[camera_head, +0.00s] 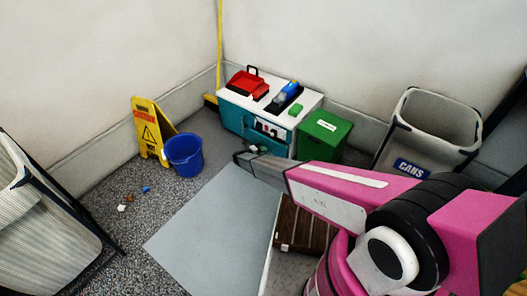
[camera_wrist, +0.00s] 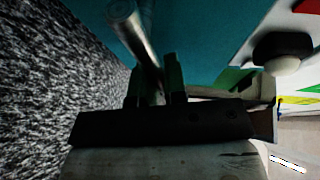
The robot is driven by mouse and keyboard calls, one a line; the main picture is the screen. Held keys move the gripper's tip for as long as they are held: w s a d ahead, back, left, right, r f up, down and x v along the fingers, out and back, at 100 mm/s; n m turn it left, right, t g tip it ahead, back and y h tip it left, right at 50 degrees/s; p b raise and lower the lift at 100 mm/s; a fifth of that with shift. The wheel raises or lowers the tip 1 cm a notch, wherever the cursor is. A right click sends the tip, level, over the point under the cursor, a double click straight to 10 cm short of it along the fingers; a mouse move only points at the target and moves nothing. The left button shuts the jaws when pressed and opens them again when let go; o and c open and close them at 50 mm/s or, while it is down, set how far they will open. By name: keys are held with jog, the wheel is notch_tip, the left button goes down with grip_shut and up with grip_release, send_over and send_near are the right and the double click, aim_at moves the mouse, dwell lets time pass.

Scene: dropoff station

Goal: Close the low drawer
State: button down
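The teal cabinet (camera_head: 236,117) with a white top stands against the back wall in the head view. Its low front is partly hidden behind my arm, so I cannot tell how far the low drawer is out. In the wrist view a teal face (camera_wrist: 205,35) fills the upper middle, and a metal bar handle (camera_wrist: 127,22) runs in front of it. My gripper (camera_wrist: 156,78) has its two dark fingers one on each side of the bar, close against it. In the head view the gripper's end is small and hard to make out beside the cabinet front.
A green box (camera_head: 325,131) stands right of the cabinet, and a grey cans bin (camera_head: 430,120) farther right. A blue bucket (camera_head: 184,153) and yellow wet-floor sign (camera_head: 150,125) stand left. Small litter (camera_head: 127,200) lies on the speckled floor.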

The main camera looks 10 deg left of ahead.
aim_at(267, 146)
jog(key=shift+w+d+r, duration=0.1)
jog(key=shift+w+d, duration=0.15)
jog(key=shift+w, duration=0.4)
jog(key=shift+w+d+r, duration=0.1)
jog(key=shift+w+d, duration=0.15)
jog(key=shift+w, duration=0.4)
jog(key=shift+w+d+r, duration=0.1)
jog(key=shift+w+d, duration=0.15)
jog(key=shift+w, duration=0.4)
jog(key=c, duration=1.2)
grip_release()
jog(key=shift+f, duration=0.1)
jog(key=v, duration=1)
jog(key=shift+s+a, duration=0.25)
jog(key=shift+s+a, duration=0.1)
